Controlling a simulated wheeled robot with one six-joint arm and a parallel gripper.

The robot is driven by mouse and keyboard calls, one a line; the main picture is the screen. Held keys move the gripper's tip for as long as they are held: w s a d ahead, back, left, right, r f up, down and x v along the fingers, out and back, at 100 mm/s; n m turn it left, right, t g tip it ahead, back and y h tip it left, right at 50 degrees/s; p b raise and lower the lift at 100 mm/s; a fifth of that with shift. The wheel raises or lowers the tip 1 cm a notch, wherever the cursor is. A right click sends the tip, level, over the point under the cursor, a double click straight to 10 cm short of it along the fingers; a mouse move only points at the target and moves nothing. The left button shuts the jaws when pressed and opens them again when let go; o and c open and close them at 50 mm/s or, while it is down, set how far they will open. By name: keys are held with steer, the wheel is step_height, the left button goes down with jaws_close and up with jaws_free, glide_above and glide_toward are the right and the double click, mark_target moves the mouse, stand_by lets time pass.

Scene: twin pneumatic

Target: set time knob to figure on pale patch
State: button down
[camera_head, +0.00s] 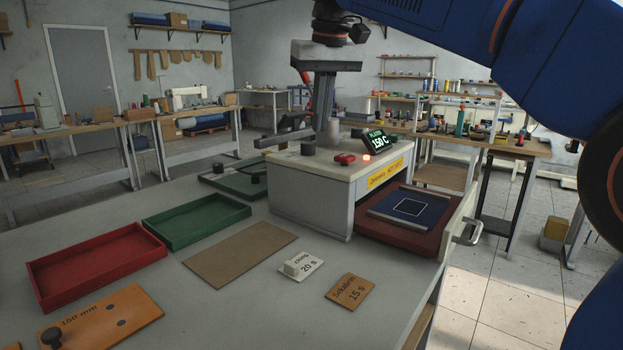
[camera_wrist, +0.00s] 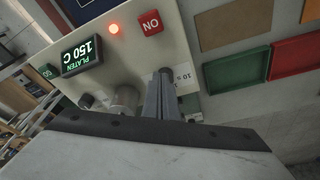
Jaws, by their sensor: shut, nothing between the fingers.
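The pale patch (camera_head: 301,267) lies on the bench in the head view, with "20 s" on it and a small pale block on top. An orange-brown patch (camera_head: 350,291) beside it reads "15 s". The press (camera_head: 312,190) has knobs on its top panel. My gripper (camera_head: 323,118) points down over this panel, its fingers together and empty. In the wrist view the fingers (camera_wrist: 166,95) are in front of a "10 s" mark (camera_wrist: 183,75). A grey cylinder (camera_wrist: 125,98) and a dark knob (camera_wrist: 87,100) are left of them. Which is the time knob, and its setting, I cannot tell.
A display (camera_head: 377,143) reads "PLATEN 150 C" near a lit red lamp (camera_head: 366,157) and a red switch (camera_head: 344,159). A red tray (camera_head: 95,263), a green tray (camera_head: 195,220) and a brown board (camera_head: 240,254) are left of the press. The bench front is mostly clear.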

steer(key=shift+s+x, duration=0.2)
steer(key=shift+x, duration=0.75)
steer(key=shift+s+x, duration=0.25)
steer(key=shift+x, duration=0.75)
steer(key=shift+d+f, duration=0.1)
steer(key=shift+d, duration=0.05)
steer(key=shift+s+a, duration=0.15)
steer(key=shift+a, duration=0.3)
steer(key=shift+s+a, duration=0.2)
steer(key=shift+a, duration=0.25)
steer(key=shift+s, duration=0.1)
steer(key=shift+s+d, duration=0.1)
steer(key=shift+s, duration=0.2)
steer(key=shift+w+a+v, duration=0.1)
steer(key=shift+w+v, duration=0.1)
steer(key=shift+v, duration=0.75)
steer(key=shift+w+a+v, duration=0.1)
steer(key=shift+w+v, duration=0.15)
steer(key=shift+v, duration=0.75)
steer(key=shift+w+a+v, duration=0.1)
steer(key=shift+w+v, duration=0.1)
steer(key=shift+v, duration=0.75)
steer(key=shift+s, duration=0.1)
